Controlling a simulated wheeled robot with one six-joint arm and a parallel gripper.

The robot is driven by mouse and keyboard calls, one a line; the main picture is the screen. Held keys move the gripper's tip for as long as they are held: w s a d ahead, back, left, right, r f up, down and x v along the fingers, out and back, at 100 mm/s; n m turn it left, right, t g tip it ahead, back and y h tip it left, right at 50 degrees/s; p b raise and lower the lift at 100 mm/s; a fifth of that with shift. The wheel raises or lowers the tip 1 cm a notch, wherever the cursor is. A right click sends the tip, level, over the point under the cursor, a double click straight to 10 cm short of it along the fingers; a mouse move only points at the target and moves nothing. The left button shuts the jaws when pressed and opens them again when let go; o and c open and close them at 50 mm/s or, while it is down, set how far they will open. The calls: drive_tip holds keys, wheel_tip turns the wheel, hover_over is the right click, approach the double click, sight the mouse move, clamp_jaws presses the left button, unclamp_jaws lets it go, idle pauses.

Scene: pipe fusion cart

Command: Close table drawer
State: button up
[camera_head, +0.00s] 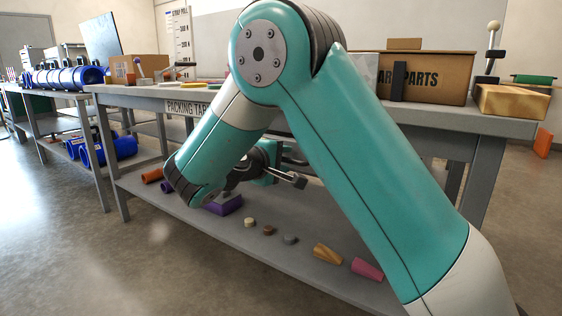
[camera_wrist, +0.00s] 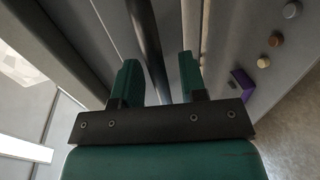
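The grey packing table (camera_head: 140,96) stands behind my arm, its sign partly covered by the arm. My gripper (camera_head: 280,168) is below the table top, partly hidden by my own arm in the head view. In the wrist view, my gripper (camera_wrist: 159,75) is open, with its two green fingers apart. A dark bar (camera_wrist: 147,40), which looks like a drawer handle, runs lengthwise between the fingers, with gaps on both sides. I cannot tell whether the bar touches a finger. The drawer front is not clearly visible, and how far it is open cannot be told.
The lower shelf (camera_head: 200,235) carries a purple block (camera_head: 224,204), several small round pieces and a pink piece (camera_head: 367,269). A cardboard parts box (camera_head: 440,78) and a wooden block (camera_head: 512,101) are on the table top. The floor (camera_head: 130,270) in front is clear.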

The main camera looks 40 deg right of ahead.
sight(290, 154)
clamp_jaws()
drive_tip(key=p+x, duration=0.1)
drive_tip(key=x, duration=0.1)
drive_tip(key=r+p+x, duration=0.1)
drive_tip(key=x, duration=0.1)
drive_tip(key=shift+d, duration=0.2)
unclamp_jaws()
drive_tip(key=shift+d, duration=0.15)
drive_tip(key=shift+f, duration=0.1)
